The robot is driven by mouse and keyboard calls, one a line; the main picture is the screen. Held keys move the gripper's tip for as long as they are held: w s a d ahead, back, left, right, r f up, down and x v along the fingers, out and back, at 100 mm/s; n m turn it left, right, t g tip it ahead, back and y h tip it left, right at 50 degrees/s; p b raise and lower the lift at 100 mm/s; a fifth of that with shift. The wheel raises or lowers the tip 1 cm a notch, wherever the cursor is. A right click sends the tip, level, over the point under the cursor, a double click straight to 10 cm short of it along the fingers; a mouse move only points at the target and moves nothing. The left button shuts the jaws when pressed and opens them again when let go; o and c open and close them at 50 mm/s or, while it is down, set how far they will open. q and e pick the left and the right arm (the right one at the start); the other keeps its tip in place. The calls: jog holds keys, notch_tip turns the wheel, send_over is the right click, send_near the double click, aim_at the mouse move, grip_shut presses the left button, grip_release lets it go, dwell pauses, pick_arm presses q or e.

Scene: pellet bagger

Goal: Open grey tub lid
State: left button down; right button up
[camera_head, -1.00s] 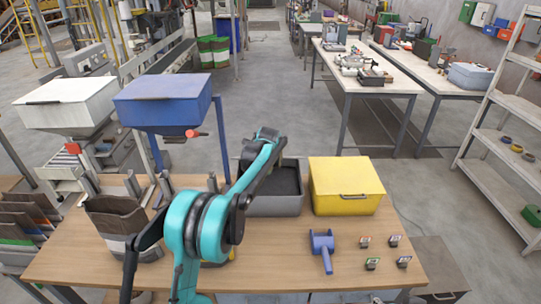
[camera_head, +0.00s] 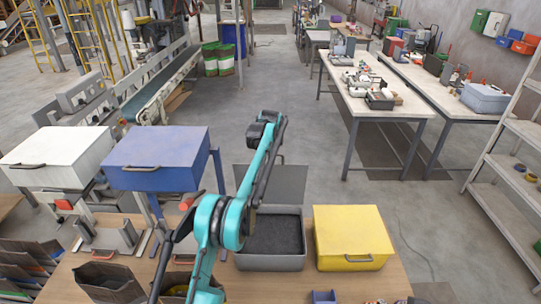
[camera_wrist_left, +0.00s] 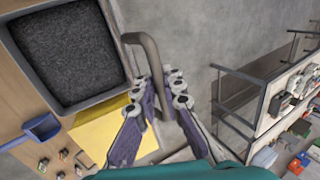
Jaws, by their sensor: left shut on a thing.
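The grey tub (camera_head: 271,263) stands on the wooden table, with dark pellets inside. Its mouth is uncovered. Its grey lid (camera_head: 290,183) is swung back behind the mouth. In the left wrist view the open tub (camera_wrist_left: 128,82) is at upper left, and the lid's handle (camera_wrist_left: 131,39) runs between my fingers. My left gripper (camera_wrist_left: 166,92) is shut on this handle. In the head view my left arm reaches up past the tub's left side, and the fingers are not clearly visible. My right gripper is in neither view.
A closed yellow tub (camera_head: 350,230) stands right of the grey tub. A blue scoop (camera_head: 322,297) lies in front. White (camera_head: 60,147) and blue (camera_head: 158,147) lidded boxes stand at left. Open bags (camera_head: 108,283) are at lower left. Clear floor lies behind the table.

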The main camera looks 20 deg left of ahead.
pick_arm(q)
jog(key=shift+w+a+p, duration=0.25)
jog(key=shift+w+p, duration=0.25)
jog(key=shift+w, duration=0.3)
jog(key=shift+w+a+p, duration=0.25)
jog(key=shift+w+p, duration=0.2)
jog(key=shift+w, duration=0.3)
jog(key=c, duration=1.6)
grip_release()
jog(key=shift+r, duration=0.1)
jog(key=v, duration=1.2)
